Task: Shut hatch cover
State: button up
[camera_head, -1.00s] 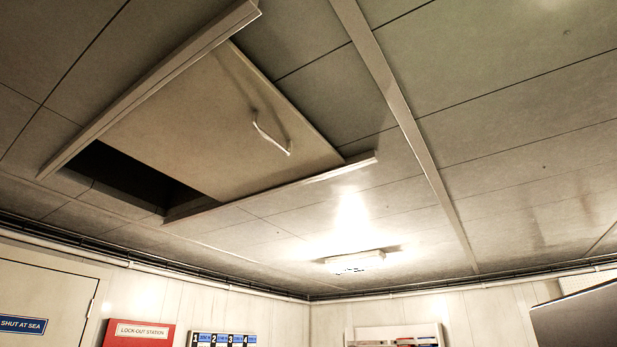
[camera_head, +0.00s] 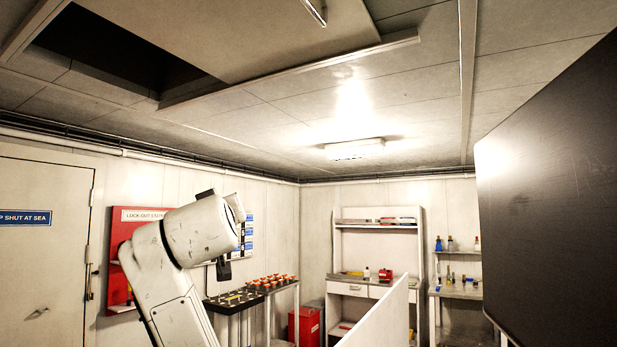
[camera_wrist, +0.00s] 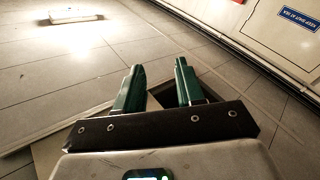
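The hatch cover (camera_head: 250,28) is a flat beige panel at the ceiling in the head view, lying between two rails. Its bar handle (camera_head: 314,12) shows at the top edge, partly cut off. The dark hatch opening (camera_head: 125,52) is uncovered at the left of the panel. My gripper (camera_wrist: 158,82) shows in the wrist view with two green fingers apart and nothing between them. It points up at the ceiling. A corner of the hatch area is partly hidden behind it. My arm stands below the hatch in the head view, clear of the cover and handle.
A ceiling lamp (camera_head: 355,149) is to the right of the hatch. A red lock-out board (camera_head: 122,250) hangs behind my arm. A bench with orange-topped items (camera_head: 270,283) and a white shelf unit (camera_head: 378,240) stand at the back. A large dark panel (camera_head: 560,190) fills the right side.

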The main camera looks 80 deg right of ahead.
jog(key=s+a+r+m+g+h, duration=0.1)
jog(key=s+r+h, duration=0.1)
jog(key=s+r, duration=0.35)
jog(key=s+a+r+m+g+h+p, duration=0.1)
jog(key=s+r+g+h, duration=0.1)
jog(key=r, duration=0.7)
jog(key=s+a+r+m+g+h, duration=0.1)
jog(key=s+r+m+h, duration=0.15)
jog(key=r, duration=0.45)
jog(key=m+g+h+p, duration=0.1)
jog(key=m+g+h, duration=0.2)
jog(key=g, duration=0.3)
send_near(309, 7)
jog(key=p+x, duration=0.5)
jog(key=x, duration=0.4)
jog(key=shift+r, duration=0.25)
jog(key=shift+p+x, duration=0.3)
jog(key=shift+x, duration=0.5)
jog(key=shift+d+f, duration=0.15)
grip_shut()
